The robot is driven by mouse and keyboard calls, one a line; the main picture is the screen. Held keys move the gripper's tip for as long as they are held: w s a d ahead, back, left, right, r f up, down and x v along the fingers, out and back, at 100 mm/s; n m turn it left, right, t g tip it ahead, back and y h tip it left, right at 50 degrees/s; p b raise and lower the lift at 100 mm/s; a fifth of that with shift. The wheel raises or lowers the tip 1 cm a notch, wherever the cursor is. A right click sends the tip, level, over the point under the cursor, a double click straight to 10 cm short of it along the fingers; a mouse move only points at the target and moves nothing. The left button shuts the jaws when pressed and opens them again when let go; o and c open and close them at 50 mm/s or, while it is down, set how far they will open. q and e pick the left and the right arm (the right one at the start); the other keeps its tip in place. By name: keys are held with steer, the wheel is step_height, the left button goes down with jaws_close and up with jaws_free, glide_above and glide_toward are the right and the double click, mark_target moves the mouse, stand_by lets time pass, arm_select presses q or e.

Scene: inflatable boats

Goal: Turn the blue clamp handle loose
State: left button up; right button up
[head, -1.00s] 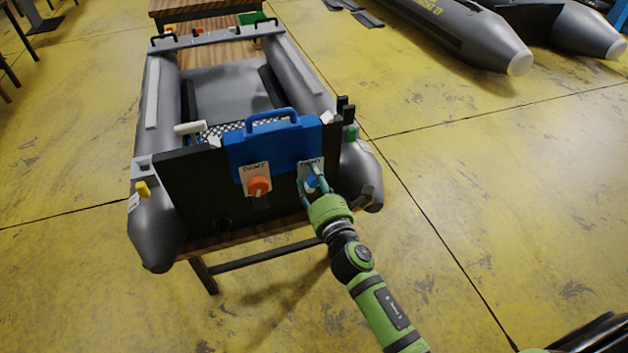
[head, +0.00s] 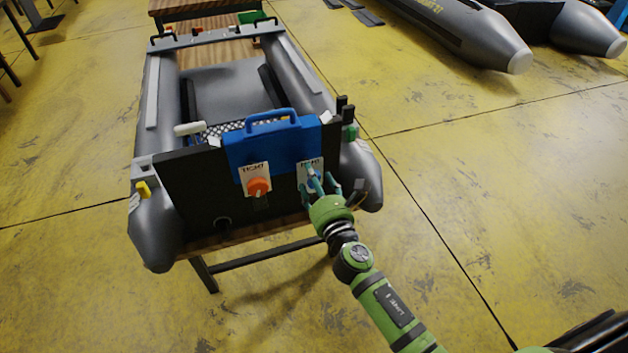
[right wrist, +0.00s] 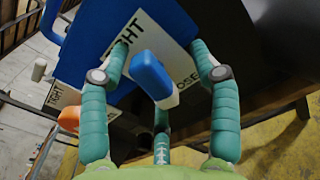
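The blue clamp handle (right wrist: 152,75) sits on a white label plate (right wrist: 168,42) lettered TIGHT, with a partly hidden second word ending in OSE. In the head view the handle (head: 315,181) is partly covered by my fingers, on the right of the boat's black transom. My right gripper (head: 321,184) is open in front of it. In the right wrist view my three spread fingers (right wrist: 159,70) stand around the handle, with gaps visible at both sides. An orange clamp handle (head: 259,187) on a matching plate is to the left. My left gripper is out of view.
A blue case-like mount with a carrying handle (head: 270,145) hangs over the black transom (head: 190,185). The grey inflatable boat (head: 155,225) rests on a wooden table (head: 235,238). Yellow floor (head: 480,200) is clear to the right. Another boat (head: 480,40) lies at the back right.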

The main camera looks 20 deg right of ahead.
steer(key=shift+s, duration=0.1)
steer(key=s, duration=0.8)
steer(key=shift+w, duration=0.1)
stand_by(0.3)
steer(key=s+d+f+m+g, duration=0.1)
steer(key=s+f+m+g, duration=0.3)
steer(key=f, duration=0.6)
steer(key=s+d+f+m+g, duration=0.15)
steer(key=s+f+m, duration=0.35)
steer(key=f, duration=0.6)
steer(key=s+f+m+g, duration=0.3)
steer(key=f+m, duration=0.3)
steer(key=f, duration=0.4)
steer(key=s+d+f+m+g, duration=0.1)
steer(key=s+f+m+g, duration=0.3)
steer(key=s, duration=1)
steer(key=s+d+f+m+g, duration=0.2)
steer(key=s+f+m+g, duration=0.2)
steer(key=s+f+m, duration=0.7)
steer(key=s+m, duration=0.1)
steer(key=s, duration=0.3)
steer(key=shift+f+h+p, duration=0.2)
steer(key=shift+h+p, duration=0.1)
